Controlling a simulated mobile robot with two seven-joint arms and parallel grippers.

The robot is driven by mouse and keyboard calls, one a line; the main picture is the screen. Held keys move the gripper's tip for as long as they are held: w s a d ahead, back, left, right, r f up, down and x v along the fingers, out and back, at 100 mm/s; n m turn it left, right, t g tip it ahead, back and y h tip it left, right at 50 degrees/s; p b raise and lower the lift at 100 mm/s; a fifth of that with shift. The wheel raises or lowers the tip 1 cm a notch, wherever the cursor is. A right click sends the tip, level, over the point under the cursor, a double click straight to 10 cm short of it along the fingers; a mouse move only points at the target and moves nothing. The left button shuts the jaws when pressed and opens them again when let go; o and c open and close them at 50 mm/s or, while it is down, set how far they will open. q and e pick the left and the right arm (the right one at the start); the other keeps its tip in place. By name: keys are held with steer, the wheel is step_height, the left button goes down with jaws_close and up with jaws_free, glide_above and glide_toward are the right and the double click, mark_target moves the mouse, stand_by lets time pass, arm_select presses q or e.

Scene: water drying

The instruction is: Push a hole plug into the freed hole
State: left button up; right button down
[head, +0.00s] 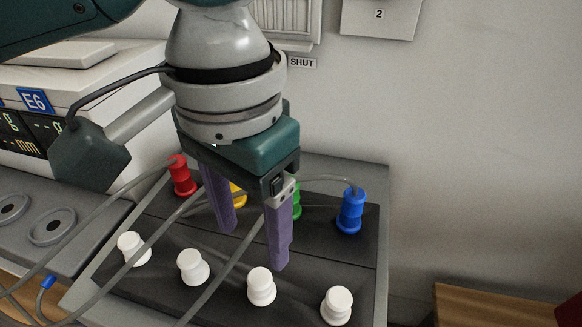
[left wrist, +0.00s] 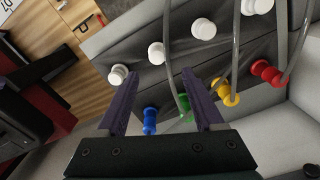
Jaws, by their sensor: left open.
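A dark sloped panel (head: 310,258) carries a row of several white knob-shaped plugs, one of them at the front right (head: 337,306). Behind them stands a row of coloured plugs: red (head: 181,177), yellow (head: 239,196), green (head: 297,204) and blue (head: 350,212). My left gripper (head: 253,248) is open above the panel, its purple fingers between the two rows in the picture and partly covering yellow and green. In the left wrist view the space between the fingers (left wrist: 160,74) is empty. I cannot make out an empty hole. My right gripper is not in view.
Grey cables cross the panel; one arcs to the blue plug's top. A loose cable end with a blue tip (head: 47,283) lies at left. A white instrument labelled E6 (head: 37,101) stands left, the wall behind. A wooden surface (head: 490,308) is at right.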

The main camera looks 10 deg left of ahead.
mark_target(259, 277)
arm_select(q)
steer(key=f, duration=0.3)
steer(key=shift+d+f, duration=0.2)
steer(key=shift+f, duration=0.15)
steer(key=f, duration=0.1)
steer(key=f+b, duration=0.1)
steer(key=f, duration=0.3)
steer(key=shift+s+f+b, duration=0.2)
steer(key=shift+s+b, duration=0.05)
steer(key=shift+b, duration=0.05)
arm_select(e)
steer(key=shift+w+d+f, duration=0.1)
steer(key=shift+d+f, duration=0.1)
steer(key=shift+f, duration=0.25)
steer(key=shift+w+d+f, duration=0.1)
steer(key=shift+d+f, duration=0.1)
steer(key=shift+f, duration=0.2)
arm_select(q)
jaws_close()
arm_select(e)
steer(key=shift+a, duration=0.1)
